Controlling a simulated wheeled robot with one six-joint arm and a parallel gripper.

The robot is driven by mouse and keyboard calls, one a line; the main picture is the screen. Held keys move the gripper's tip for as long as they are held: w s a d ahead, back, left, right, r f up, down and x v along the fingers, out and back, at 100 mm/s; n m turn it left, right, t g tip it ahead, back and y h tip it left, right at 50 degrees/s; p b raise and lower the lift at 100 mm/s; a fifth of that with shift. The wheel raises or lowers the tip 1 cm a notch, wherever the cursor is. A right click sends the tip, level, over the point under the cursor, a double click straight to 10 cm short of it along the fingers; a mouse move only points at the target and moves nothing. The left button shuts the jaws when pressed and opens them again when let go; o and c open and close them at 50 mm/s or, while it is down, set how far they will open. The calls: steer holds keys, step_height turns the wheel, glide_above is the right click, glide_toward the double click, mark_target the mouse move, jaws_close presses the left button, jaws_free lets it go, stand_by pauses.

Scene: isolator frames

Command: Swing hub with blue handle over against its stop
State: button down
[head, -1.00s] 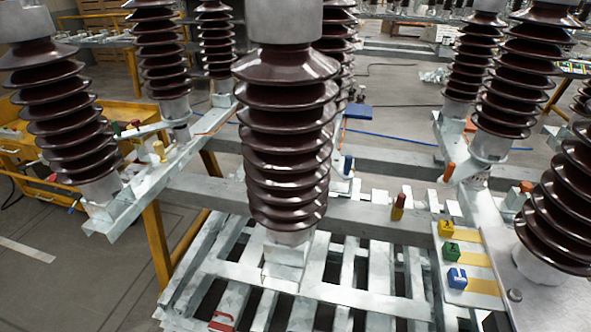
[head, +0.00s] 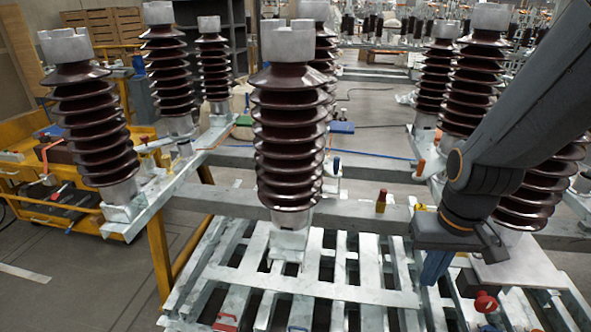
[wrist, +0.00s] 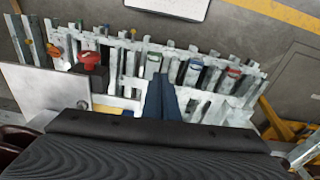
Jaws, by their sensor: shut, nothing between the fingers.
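A blue handle (head: 297,329) shows at the bottom edge of the head view, cut off there. I cannot tell for certain which belongs to the hub, and no stop can be made out. My gripper (head: 430,284) has dark blue fingers, shut and empty, pointing down over the right side of the frame. It also shows in the wrist view (wrist: 161,80), apart from the handles.
A brown ribbed insulator (head: 287,140) stands centrally, with others left and right. A red knob (head: 485,302) is just right of my gripper, beside a metal plate (head: 520,268). A yellow cart (head: 30,180) is at left.

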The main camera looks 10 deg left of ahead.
steer(key=w+a+f+n+t+y+p, duration=0.15)
steer(key=w+a+n+t, duration=0.3)
steer(key=w, duration=0.75)
steer(key=w+a+f+n+t+p, duration=0.15)
steer(key=w+a+n+t, duration=0.35)
steer(key=w, duration=0.6)
steer(key=w+a+r+n+t+y+p, duration=0.1)
steer(key=w+a+n+t+p, duration=0.1)
steer(key=w+a+n, duration=0.3)
steer(key=w+a+r+n+t+y+p, duration=0.1)
steer(key=w+a+n+t, duration=0.4)
steer(key=w, duration=0.6)
steer(key=shift+w+a+n+y+p, duration=0.4)
steer(key=shift+a+n+y+p, duration=0.15)
steer(key=shift+n+y+p, duration=0.15)
steer(key=shift+w, duration=0.1)
